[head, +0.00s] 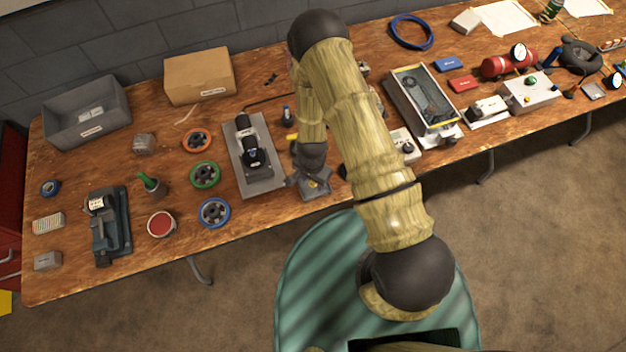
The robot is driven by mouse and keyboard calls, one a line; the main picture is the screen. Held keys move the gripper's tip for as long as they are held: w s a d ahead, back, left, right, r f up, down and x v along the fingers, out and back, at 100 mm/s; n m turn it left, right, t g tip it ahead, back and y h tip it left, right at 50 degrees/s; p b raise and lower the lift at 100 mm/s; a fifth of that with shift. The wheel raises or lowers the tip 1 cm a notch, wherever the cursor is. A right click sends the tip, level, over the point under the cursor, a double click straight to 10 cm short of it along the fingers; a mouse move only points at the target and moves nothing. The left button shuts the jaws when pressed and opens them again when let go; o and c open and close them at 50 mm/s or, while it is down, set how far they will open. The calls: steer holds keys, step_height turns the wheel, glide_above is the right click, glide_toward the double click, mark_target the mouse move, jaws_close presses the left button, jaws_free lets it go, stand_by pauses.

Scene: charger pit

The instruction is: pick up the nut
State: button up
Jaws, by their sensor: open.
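My gripper (315,186) is low over the front part of the wooden workbench (262,205), just right of a grey plate carrying a black cylindrical device (250,148). The gripper is open, but it shows small, and my arm covers part of the bench around it. I cannot make out a nut in this view. It may be too small to tell, or hidden behind my arm or gripper. I cannot tell whether anything lies between the fingers.
Left of the plate are orange (197,139), green (205,174) and blue (213,212) spools, a vise (110,225) and a grey bin (88,113). A cardboard box (199,77) stands behind. Right of my arm are a grey tray (424,96) and a red tank (508,64).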

mark_target(312, 185)
steer(key=shift+c, duration=0.5)
jaws_close()
steer(key=shift+r, duration=0.15)
step_height(312, 185, up, 10)
steer(key=b, duration=0.2)
stand_by(0.5)
steer(key=shift+w, duration=0.1)
steer(key=shift+a+f, duration=0.1)
steer(key=shift+f, duration=0.1)
